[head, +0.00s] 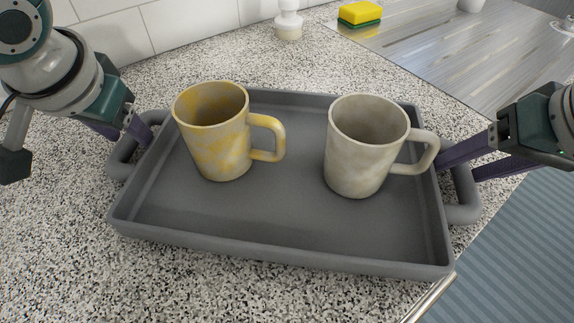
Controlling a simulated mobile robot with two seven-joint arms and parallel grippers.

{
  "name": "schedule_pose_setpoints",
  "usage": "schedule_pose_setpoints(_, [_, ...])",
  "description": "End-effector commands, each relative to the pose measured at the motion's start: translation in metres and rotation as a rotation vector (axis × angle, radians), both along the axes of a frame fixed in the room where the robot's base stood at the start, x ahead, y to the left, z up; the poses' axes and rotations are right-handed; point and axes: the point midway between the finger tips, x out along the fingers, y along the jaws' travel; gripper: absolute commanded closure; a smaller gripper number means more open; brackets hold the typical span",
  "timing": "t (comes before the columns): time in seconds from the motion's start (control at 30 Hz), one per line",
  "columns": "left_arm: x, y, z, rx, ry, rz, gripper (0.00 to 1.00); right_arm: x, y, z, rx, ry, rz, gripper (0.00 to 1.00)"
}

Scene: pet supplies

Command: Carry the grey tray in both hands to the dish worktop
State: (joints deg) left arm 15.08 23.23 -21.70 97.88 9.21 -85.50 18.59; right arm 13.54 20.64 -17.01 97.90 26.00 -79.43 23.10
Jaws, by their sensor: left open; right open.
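The grey tray (250,218) lies on the speckled counter, with a loop handle at each short end. A yellow-stained mug (213,135) and a beige-grey mug (362,148) stand upright in it, handles to the right. My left gripper (136,138) is at the tray's left handle (119,160); its fingers are partly hidden behind the handle and rim. My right gripper (462,165) is open, its two purple fingers on either side of the tray's right handle (466,196). I cannot tell whether either gripper touches its handle.
A brushed metal worktop (440,50) lies at the back right, with a yellow and green sponge (360,14) at its edge. A white dispenser (289,22) stands by the tiled wall (190,25). The counter's edge runs close by the tray's right side, above a blue striped floor (520,250).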

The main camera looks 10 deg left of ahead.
Motion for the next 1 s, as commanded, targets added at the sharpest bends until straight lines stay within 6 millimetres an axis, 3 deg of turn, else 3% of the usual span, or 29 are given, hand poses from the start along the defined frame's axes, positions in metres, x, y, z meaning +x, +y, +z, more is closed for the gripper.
schedule_pose_setpoints(0.23, [-0.003, -0.002, 0.006, -0.002, -0.001, -0.002, 0.42, 0.000, 0.000, 0.000, 0.001, 0.000, 0.000, 0.42])
schedule_pose_setpoints(0.6, [-0.023, -0.011, 0.056, -0.002, -0.004, -0.002, 0.42, 0.000, 0.000, 0.000, 0.001, 0.000, 0.000, 0.42])
schedule_pose_setpoints(0.77, [-0.029, -0.013, 0.069, 0.000, -0.001, 0.000, 0.42, 0.000, 0.000, 0.000, 0.001, 0.000, 0.000, 0.42])
schedule_pose_setpoints(1.0, [-0.031, -0.013, 0.073, 0.000, 0.000, 0.000, 0.42, -0.007, -0.004, 0.020, 0.000, -0.004, 0.001, 0.42])
